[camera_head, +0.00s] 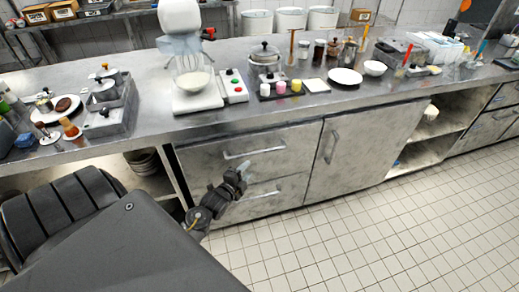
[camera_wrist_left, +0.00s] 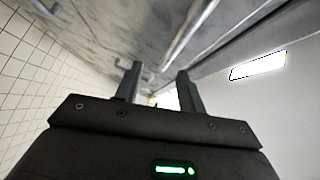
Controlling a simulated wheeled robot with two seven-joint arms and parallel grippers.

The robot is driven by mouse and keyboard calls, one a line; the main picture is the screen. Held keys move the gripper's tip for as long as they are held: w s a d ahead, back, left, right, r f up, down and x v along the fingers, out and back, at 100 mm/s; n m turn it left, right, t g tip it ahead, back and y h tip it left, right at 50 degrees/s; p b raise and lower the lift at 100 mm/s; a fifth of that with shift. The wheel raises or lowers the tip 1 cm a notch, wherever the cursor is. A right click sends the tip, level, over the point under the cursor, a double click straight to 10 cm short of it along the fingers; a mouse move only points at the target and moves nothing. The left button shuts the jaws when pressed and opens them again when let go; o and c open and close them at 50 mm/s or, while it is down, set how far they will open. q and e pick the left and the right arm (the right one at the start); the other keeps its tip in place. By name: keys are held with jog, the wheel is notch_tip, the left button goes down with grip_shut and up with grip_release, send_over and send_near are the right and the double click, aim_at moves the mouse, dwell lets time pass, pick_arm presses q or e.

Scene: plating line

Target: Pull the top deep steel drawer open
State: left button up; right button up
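The top steel drawer (camera_head: 285,140) is closed, flush in the counter front, with a horizontal bar handle (camera_head: 254,152). A lower drawer (camera_head: 285,187) sits beneath it, also closed, with its own bar handle (camera_head: 262,194). My left gripper (camera_head: 241,173) is in front of the drawer fronts, appearing just below the top handle and apart from it in the picture. In the left wrist view its two fingers (camera_wrist_left: 158,72) stand apart with nothing clearly between them. My right gripper is in neither view.
A steel cupboard door (camera_head: 365,150) is right of the drawers, and an open shelf bay lies left. The tiled floor (camera_head: 350,235) in front is clear.

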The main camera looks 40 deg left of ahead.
aim_at(259, 153)
pick_arm(q)
jog(key=b+x, duration=0.2)
jog(key=x, duration=0.1)
jog(key=r+b+x, duration=0.1)
jog(key=b+x, duration=0.1)
jog(key=x, duration=0.2)
jog(key=r+b+x, duration=0.1)
jog(key=b+x, duration=0.1)
jog(key=x, duration=0.1)
jog(key=shift+w+a+b, duration=0.2)
jog(key=shift+w+b, duration=0.15)
jog(key=shift+w, duration=0.2)
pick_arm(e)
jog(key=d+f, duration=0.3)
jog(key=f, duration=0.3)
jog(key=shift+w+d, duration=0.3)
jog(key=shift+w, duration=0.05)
